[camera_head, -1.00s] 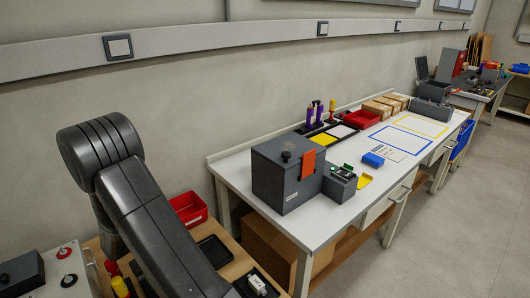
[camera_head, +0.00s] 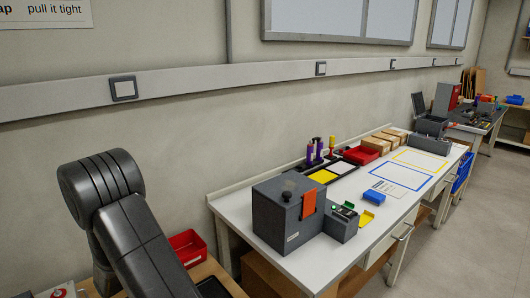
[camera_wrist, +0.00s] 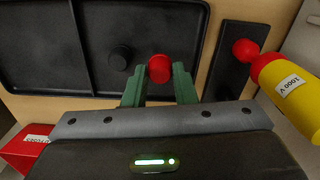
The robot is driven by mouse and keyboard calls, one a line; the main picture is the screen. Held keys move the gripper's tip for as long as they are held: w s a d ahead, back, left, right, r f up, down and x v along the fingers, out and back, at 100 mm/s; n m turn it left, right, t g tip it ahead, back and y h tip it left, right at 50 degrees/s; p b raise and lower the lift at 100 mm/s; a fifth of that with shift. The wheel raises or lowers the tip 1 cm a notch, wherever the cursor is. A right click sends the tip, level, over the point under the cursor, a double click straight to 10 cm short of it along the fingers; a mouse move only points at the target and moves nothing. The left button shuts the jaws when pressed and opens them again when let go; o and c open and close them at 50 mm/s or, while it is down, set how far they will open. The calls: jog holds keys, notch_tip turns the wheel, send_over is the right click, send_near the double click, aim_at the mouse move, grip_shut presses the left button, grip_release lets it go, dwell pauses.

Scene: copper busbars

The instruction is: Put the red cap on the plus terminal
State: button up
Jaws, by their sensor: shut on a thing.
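In the wrist view, the small red cap (camera_wrist: 159,67) sits between the green fingertips of my gripper (camera_wrist: 159,78), which is shut on it. The cap is over a black tray (camera_wrist: 50,45), and a round black cap (camera_wrist: 120,57) lies in that tray just left of it. I cannot tell how high the red cap is above the tray. My gripper is out of frame in the head view. I cannot make out a plus terminal in either view.
In the wrist view, a yellow cylinder with a red end (camera_wrist: 288,88) is at right, near my gripper; a red bin (camera_wrist: 28,145) is at lower left. In the head view, a grey box (camera_head: 283,220) with an orange flap stands on the white bench (camera_head: 330,262). A red bin (camera_head: 190,246) sits beside my arm.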

jog(key=shift+r+p, duration=0.55)
jog(key=shift+r, duration=0.85)
